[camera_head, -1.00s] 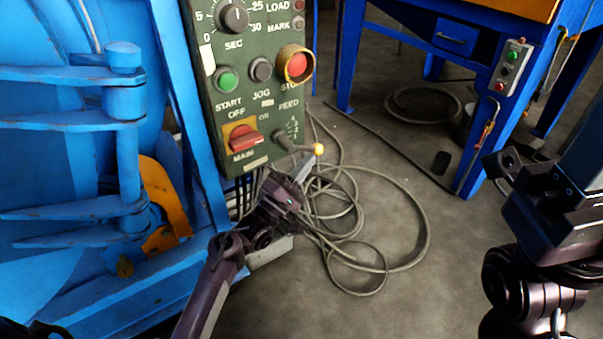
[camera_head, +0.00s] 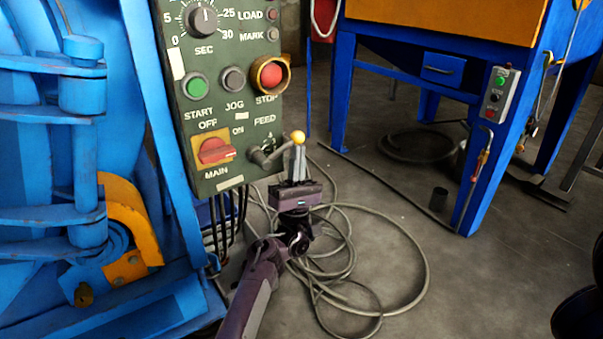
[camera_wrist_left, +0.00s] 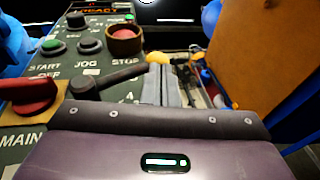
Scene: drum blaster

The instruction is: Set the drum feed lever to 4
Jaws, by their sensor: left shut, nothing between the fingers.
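The feed lever (camera_head: 270,154) is a dark grey arm with a yellow ball knob (camera_head: 298,137), low on the right of the green control panel (camera_head: 225,110). It points right and up from its pivot. The lever also shows in the left wrist view (camera_wrist_left: 115,77), with its knob (camera_wrist_left: 158,58) at the fingertips. My left gripper (camera_head: 298,150) is shut and empty, its fingers upright just below and beside the knob; I cannot tell whether they touch it. A scale digit like 4 shows above the lever; the other marks are mostly hidden. My right gripper is out of view.
The red MAIN switch (camera_head: 215,151) sits left of the lever. The red stop button (camera_head: 271,76) is above it. Looped cables (camera_head: 420,260) lie on the floor below. A blue machine frame (camera_head: 344,85) stands back right, with open floor between.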

